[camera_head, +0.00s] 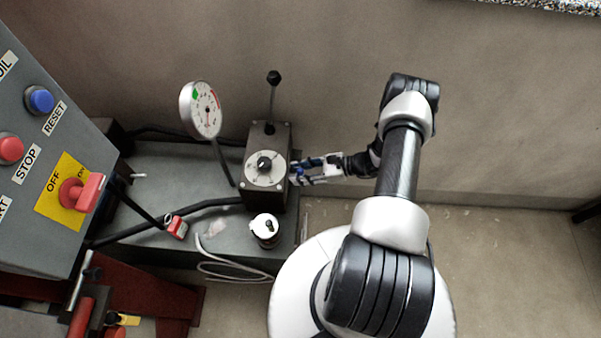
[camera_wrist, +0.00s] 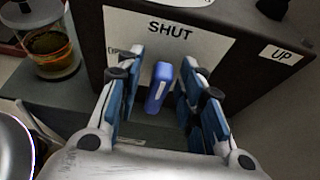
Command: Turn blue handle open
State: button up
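My gripper (camera_wrist: 161,72) is open, with one blue-padded finger on each side of the handle. Gaps show between the pads and the handle. In the head view my gripper (camera_head: 316,171) is at the right side of the dark valve box (camera_head: 257,195). The handle is hard to tell apart from the blue finger pads there.
A lever with a black knob (camera_head: 273,78) rises behind the box. A dial gauge (camera_head: 202,110) stands left. A white-capped jar (camera_head: 265,229) is in front. A control panel (camera_head: 40,140) with buttons is at far left. The floor at right is clear.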

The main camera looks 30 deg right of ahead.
jog(key=shift+c, duration=0.4)
grip_shut()
